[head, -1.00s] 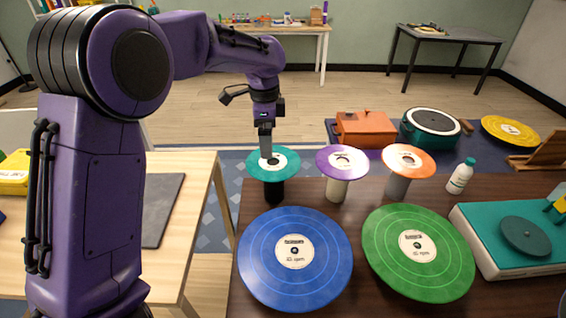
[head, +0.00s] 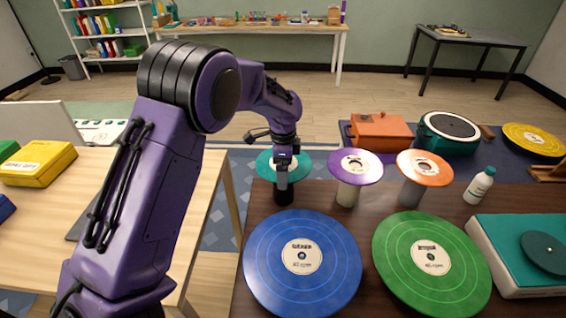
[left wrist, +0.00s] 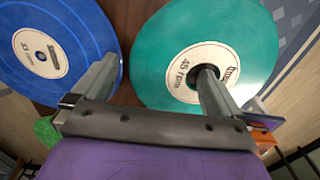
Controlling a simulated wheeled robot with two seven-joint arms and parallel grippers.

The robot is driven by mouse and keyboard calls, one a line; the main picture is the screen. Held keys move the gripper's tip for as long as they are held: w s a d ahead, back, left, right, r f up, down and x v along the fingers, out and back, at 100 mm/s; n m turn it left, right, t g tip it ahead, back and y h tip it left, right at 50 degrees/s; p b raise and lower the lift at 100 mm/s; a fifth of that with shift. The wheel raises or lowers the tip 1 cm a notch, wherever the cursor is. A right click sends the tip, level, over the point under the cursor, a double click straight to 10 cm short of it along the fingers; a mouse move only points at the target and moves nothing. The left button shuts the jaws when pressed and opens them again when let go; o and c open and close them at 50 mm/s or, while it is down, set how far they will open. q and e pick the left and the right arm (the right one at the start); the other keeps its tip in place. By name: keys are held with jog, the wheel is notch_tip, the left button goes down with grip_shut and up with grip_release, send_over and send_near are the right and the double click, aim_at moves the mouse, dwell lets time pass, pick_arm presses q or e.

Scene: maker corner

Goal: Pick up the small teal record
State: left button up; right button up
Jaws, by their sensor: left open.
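The small teal record (head: 304,163) lies flat on a black stand (head: 284,195) at the back left of the dark table. It has a cream label and a dark centre hole. My left gripper (head: 282,182) points down at it, open, hiding part of its middle and near rim. In the left wrist view the teal record (left wrist: 240,45) lies under the gripper (left wrist: 160,65). One finger appears over the label beside the centre hole, the other beyond the record's rim. I cannot tell whether either finger touches it. My right gripper is not in view.
Purple (head: 371,168) and orange (head: 436,170) records sit on stands to the right. Large blue (head: 330,280) and green (head: 460,270) records lie in front. A white bottle (head: 479,186) and a teal turntable (head: 490,245) are farther right.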

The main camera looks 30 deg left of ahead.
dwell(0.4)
pick_arm(q)
jog(key=shift+f, duration=0.1)
jog(key=shift+c, duration=0.7)
jog(key=shift+s, duration=0.1)
jog(key=c, duration=0.9)
jog(key=shift+o, duration=0.2)
